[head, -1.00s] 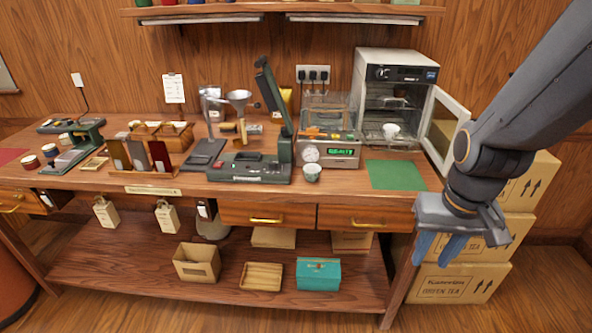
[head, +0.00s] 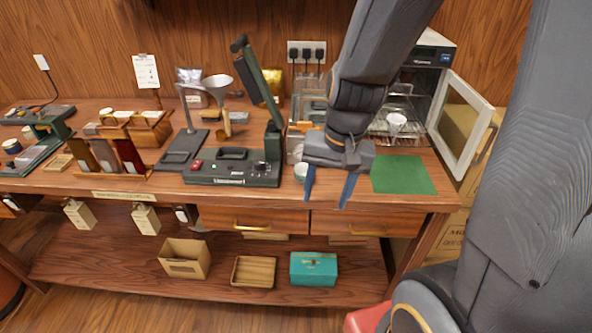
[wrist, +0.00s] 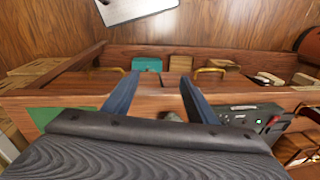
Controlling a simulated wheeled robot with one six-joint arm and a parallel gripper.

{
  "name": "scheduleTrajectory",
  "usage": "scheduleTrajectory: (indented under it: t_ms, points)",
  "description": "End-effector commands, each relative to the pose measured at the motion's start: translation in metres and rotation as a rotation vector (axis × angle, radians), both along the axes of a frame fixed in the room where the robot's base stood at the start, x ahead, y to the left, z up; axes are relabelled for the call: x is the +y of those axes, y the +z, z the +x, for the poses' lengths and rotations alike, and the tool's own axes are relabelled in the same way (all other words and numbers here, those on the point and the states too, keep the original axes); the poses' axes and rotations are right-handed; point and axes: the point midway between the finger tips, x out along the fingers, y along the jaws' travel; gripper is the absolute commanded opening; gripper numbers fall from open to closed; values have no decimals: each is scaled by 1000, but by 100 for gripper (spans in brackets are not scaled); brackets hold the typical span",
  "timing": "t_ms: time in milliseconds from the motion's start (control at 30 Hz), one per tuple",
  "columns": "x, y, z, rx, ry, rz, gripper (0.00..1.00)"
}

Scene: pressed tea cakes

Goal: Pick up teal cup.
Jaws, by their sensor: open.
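A small pale, greenish cup (head: 300,171) stands on the counter near its front edge, just right of the dark green sealing machine. My gripper partly covers it in the head view. In the wrist view a small part of what looks like the cup (wrist: 170,116) shows low between the finger bases, mostly hidden by the gripper body. My gripper (head: 328,196) is open and empty, its blue fingers pointing down in front of the cup and to its right. The fingers (wrist: 159,80) are spread apart in the wrist view.
The sealing machine (head: 235,172) stands left of the cup. A green mat (head: 403,175) lies to the right. A white cup (head: 397,121) sits in the oven, whose door (head: 462,120) is open. Drawers (head: 255,218) line the counter front; a teal box (head: 313,268) is on the lower shelf.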

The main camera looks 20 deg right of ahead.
Motion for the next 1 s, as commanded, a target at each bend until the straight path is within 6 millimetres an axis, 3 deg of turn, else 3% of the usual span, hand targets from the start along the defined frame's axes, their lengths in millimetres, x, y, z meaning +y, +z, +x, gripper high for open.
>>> scheduleTrajectory:
  t_ms: [300,500,667,1000]
  points:
    - [-8,0,76,171,-1146,400,52]
    - [-29,1,118,260,-1614,592,52]
    - [-36,-1,133,289,-1753,655,52]
    - [-23,-25,144,292,-1763,660,52]
